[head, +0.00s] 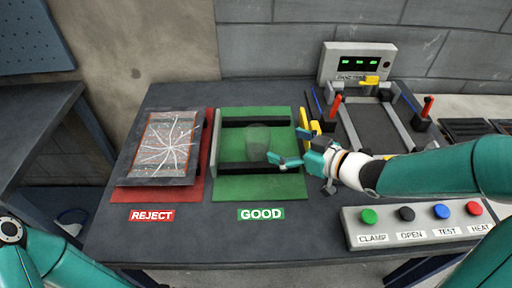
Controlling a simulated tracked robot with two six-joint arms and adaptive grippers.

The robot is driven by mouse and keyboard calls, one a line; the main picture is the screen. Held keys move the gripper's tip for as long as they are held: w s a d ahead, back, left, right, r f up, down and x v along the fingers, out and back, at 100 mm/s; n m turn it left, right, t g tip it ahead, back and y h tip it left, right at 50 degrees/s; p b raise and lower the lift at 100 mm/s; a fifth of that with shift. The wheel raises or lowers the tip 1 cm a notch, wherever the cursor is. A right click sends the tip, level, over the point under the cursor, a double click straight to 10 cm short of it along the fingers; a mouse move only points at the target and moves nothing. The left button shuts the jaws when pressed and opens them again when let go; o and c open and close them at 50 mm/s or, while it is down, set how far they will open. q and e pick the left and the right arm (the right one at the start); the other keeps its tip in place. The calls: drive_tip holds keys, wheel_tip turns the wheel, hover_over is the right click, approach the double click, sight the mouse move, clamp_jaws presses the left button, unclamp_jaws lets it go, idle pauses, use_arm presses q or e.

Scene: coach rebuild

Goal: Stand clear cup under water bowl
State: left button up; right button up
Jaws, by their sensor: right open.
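A clear cup (257,140), greyish and see-through, stands on the green GOOD mat (232,190) between two dark bars. My right gripper (287,147) is open just right of the cup, its fingers pointing left toward it. The near fingertip lies close to the cup's lower right side in the picture; I cannot tell whether it touches. I cannot make out a water bowl in this view. Part of my left arm shows at the bottom left, but its gripper is out of view.
A cracked glass panel (168,146) lies in a dark frame on the red REJECT mat (194,196) at left. A fixture with a display box (357,64) and red handles stands behind my right arm. A button panel (415,225) sits at the front right.

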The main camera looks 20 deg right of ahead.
sight(249, 130)
drive_tip(key=x, duration=0.9)
drive_tip(key=shift+w+a+r, duration=0.1)
drive_tip(key=shift+w+a, duration=0.2)
drive_tip(key=shift+c, duration=0.3)
drive_tip(key=c, duration=1.2)
drive_tip(key=shift+r, duration=0.15)
